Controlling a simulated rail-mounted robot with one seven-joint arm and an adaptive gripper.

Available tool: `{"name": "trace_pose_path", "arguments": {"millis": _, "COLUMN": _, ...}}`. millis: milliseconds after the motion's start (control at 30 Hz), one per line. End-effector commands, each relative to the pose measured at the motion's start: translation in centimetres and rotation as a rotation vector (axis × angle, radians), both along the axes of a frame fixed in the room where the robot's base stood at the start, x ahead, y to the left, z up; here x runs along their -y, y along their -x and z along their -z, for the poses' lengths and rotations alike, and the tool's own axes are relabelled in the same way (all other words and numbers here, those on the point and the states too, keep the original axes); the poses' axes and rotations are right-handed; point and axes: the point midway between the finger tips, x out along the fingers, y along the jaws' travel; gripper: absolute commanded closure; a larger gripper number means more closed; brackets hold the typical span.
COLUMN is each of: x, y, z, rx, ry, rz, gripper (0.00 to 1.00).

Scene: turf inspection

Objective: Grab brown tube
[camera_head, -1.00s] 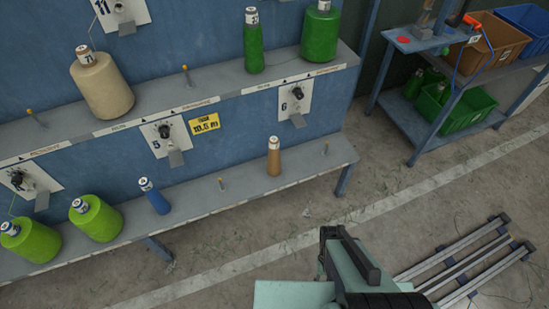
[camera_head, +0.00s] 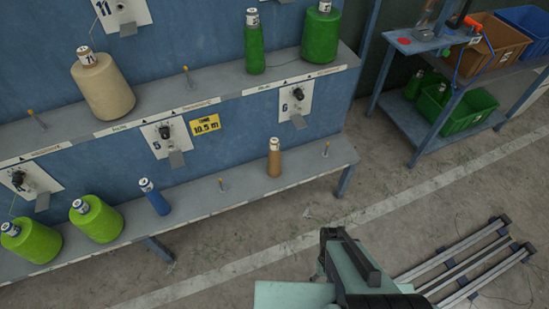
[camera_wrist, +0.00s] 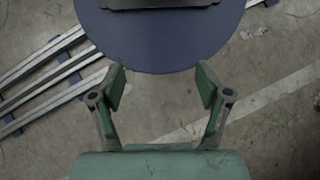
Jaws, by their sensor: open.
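The brown tube (camera_head: 274,160) stands upright on the lower grey shelf (camera_head: 250,186) in the head view, with a white label at its top. It is between two short pegs. My gripper is at the lower middle of the head view, over the floor and well in front of the shelf; its fingertips do not show clearly there. In the wrist view my gripper (camera_wrist: 160,85) has its two fingers spread apart with nothing between them. The brown tube is not in the wrist view.
A blue tube (camera_head: 155,198) and green spools (camera_head: 97,219) stand left on the same shelf. The upper shelf (camera_head: 215,92) overhangs with a beige spool (camera_head: 103,86) and green ones. Metal rails (camera_head: 470,262) lie on the floor. A cart (camera_head: 425,125) with crates stands at right.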

Motion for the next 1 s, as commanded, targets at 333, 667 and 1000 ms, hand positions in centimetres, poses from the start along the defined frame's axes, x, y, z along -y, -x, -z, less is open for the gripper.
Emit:
{"name": "trace_pose_path", "arguments": {"millis": 333, "x": -1.4, "y": -7.3, "z": -1.0, "rx": 0.119, "ry": -0.003, "rz": -0.057, "gripper": 0.24}}
{"name": "trace_pose_path", "arguments": {"millis": 667, "x": -5.4, "y": -22.4, "z": -5.4, "rx": 0.329, "ry": -0.005, "rz": -0.099, "gripper": 0.24}}
{"name": "trace_pose_path", "arguments": {"millis": 1000, "x": -11.5, "y": -36.2, "z": -14.4, "rx": 0.504, "ry": 0.02, "rz": 0.002, "gripper": 0.24}}
